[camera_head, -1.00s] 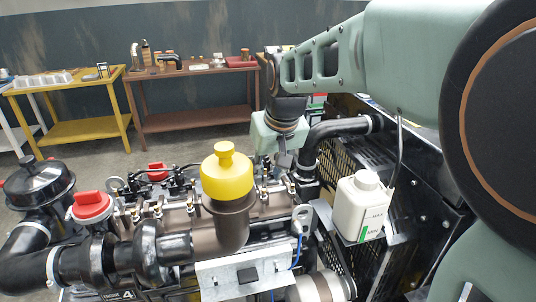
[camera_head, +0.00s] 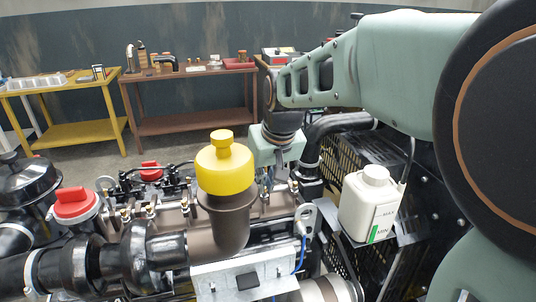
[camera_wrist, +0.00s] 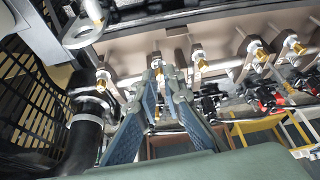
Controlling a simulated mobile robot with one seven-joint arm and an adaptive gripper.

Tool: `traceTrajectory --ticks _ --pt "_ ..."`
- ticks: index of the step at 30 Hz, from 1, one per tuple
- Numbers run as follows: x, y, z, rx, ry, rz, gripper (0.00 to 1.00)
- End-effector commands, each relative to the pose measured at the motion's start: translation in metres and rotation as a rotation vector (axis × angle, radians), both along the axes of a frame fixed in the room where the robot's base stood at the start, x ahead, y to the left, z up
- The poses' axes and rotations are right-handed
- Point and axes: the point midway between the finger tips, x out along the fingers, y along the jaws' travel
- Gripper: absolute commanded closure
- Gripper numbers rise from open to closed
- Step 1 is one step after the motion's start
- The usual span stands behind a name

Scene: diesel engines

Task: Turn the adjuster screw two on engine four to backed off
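The engine (camera_head: 225,235) fills the lower part of the head view, with a row of brass-tipped adjuster screws (camera_head: 151,212) along its brown cover. In the wrist view, several brass screws stand in a row, one (camera_wrist: 103,80) left of my fingers and others (camera_wrist: 200,62) to the right. My gripper (camera_wrist: 158,76) points at this row, its fingertips close together around or just in front of another screw position. The fingers hide most of that spot, so contact and grip are unclear. In the head view my gripper (camera_head: 268,175) reaches down behind the yellow-capped filler.
The yellow cap (camera_head: 224,165) stands high near my gripper. A white reservoir bottle (camera_head: 368,205) and black hose (camera_head: 330,128) are to its right. A red cap (camera_head: 75,203) is at left. Yellow (camera_head: 70,130) and brown (camera_head: 190,123) workbenches stand behind, with open floor before them.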

Motion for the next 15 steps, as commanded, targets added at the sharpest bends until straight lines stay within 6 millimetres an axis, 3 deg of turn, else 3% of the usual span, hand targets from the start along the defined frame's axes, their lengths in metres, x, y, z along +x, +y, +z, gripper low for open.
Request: traceTrajectory --ticks 15 --pt "0.0006 -0.0017 -0.0013 0.001 0.001 0.075 1.00"
